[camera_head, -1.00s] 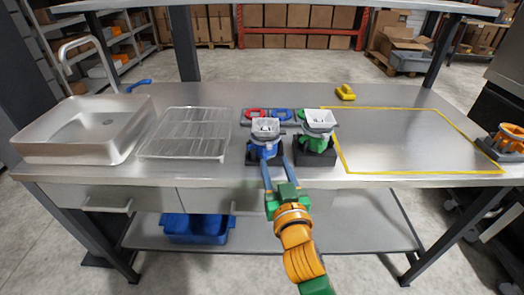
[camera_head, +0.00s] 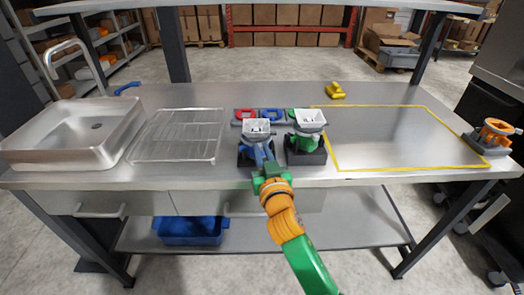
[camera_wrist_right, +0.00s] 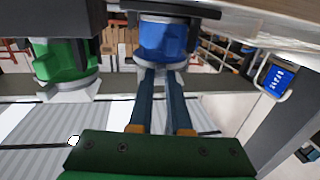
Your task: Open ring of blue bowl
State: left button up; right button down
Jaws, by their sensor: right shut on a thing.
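The blue bowl (camera_head: 256,138) has a white square top and stands on a dark base near the table's front edge. In the right wrist view, which shows the scene upside down, it is the blue round body (camera_wrist_right: 163,38) at the top middle. My right gripper (camera_head: 260,152) reaches it from the front. In the right wrist view the two long dark fingers (camera_wrist_right: 163,78) end close together at the blue bowl's front, shut on its ring. The tips and most of the ring are hidden. My left gripper is not in view.
A green bowl (camera_head: 308,131) on a dark base stands close on the right. Behind are red (camera_head: 244,113) and blue (camera_head: 271,114) pieces. A wire rack (camera_head: 180,136) and sink (camera_head: 70,135) lie left. The yellow-taped area (camera_head: 395,140) is empty. An orange bowl (camera_head: 494,133) stands far right.

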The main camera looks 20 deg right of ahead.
aim_at(268, 138)
jog(key=shift+d+r+n+y+p, duration=0.1)
jog(key=shift+d+n+y+p, duration=0.25)
jog(key=shift+p, duration=0.25)
jog(key=n+y+p, duration=0.1)
jog(key=d+n+y+p, duration=0.1)
jog(key=y, duration=0.1)
jog(key=shift+d+r+p, duration=0.1)
jog(key=shift+r+p, duration=0.05)
jog(key=shift+p, duration=0.2)
jog(key=shift+w+d+n+g+y, duration=0.15)
jog(key=shift+d+n+y, duration=0.25)
jog(key=shift+y, duration=0.25)
jog(key=shift+s+d+n+g+y, duration=0.15)
jog(key=shift+d+n+y, duration=0.15)
jog(key=shift+y, duration=0.3)
jog(key=shift+w+d+f+n+y, duration=0.2)
jog(key=shift+f+n+y, duration=0.1)
jog(key=shift+n+y, duration=0.25)
jog(key=shift+w+d+f+n+g+y+b, duration=0.15)
jog(key=shift+d+n+g+y+b, duration=0.3)
jog(key=shift+y, duration=0.5)
jog(key=shift+w+d+n+g+y+b, duration=0.25)
jog(key=shift+n+g+y+b, duration=0.25)
jog(key=shift+y, duration=0.25)
jog(key=shift+w+d+n+g+y+b, duration=0.1)
jog(key=shift+d+n+g+y+b, duration=0.1)
jog(key=shift+n+g+y+b, duration=0.35)
jog(key=shift+y, duration=0.3)
